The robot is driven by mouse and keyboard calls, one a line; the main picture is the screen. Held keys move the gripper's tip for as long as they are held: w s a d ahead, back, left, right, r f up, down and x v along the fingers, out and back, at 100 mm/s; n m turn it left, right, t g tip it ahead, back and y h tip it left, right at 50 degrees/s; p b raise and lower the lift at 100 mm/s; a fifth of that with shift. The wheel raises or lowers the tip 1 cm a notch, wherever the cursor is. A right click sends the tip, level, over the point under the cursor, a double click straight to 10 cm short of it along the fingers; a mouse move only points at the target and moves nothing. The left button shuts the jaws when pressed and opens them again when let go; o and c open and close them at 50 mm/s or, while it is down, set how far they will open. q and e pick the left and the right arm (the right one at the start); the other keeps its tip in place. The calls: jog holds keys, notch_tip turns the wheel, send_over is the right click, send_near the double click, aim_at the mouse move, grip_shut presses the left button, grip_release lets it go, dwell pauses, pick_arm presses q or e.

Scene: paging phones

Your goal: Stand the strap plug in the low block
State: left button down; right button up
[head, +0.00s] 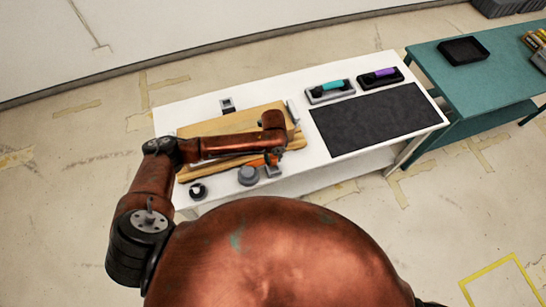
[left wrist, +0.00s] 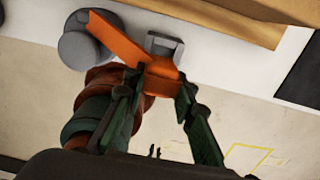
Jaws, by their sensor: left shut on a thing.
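The strap plug (left wrist: 118,43) looks like a flat orange strap. In the left wrist view my left gripper (left wrist: 160,84) is shut on its near end, and its far end reaches up beside or over a grey round piece (left wrist: 76,48). In the head view a bit of the orange strap (head: 258,162) shows below my left arm, at the table's near edge. A small grey block (left wrist: 163,43), perhaps the low block, sits close to the strap; it also shows in the head view (head: 273,171). I cannot tell whether strap and block touch. My right gripper is out of view.
The white table (head: 300,155) bears a wooden board (head: 245,119), partly behind my arm, and a dark mat (head: 366,118). Trays with a teal handle (head: 330,87) and a purple handle (head: 384,73) stand behind the mat. A dark round piece (head: 198,190) stands at near left.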

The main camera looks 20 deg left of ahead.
aim_at(273, 165)
pick_arm(q)
jog(key=shift+f+b, duration=0.9)
jog(key=shift+f, duration=1.7)
jog(key=shift+p, duration=0.35)
jog(key=shift+p, duration=0.35)
jog(key=shift+f, duration=0.15)
jog(key=shift+f+b, duration=0.35)
jog(key=shift+f, duration=0.1)
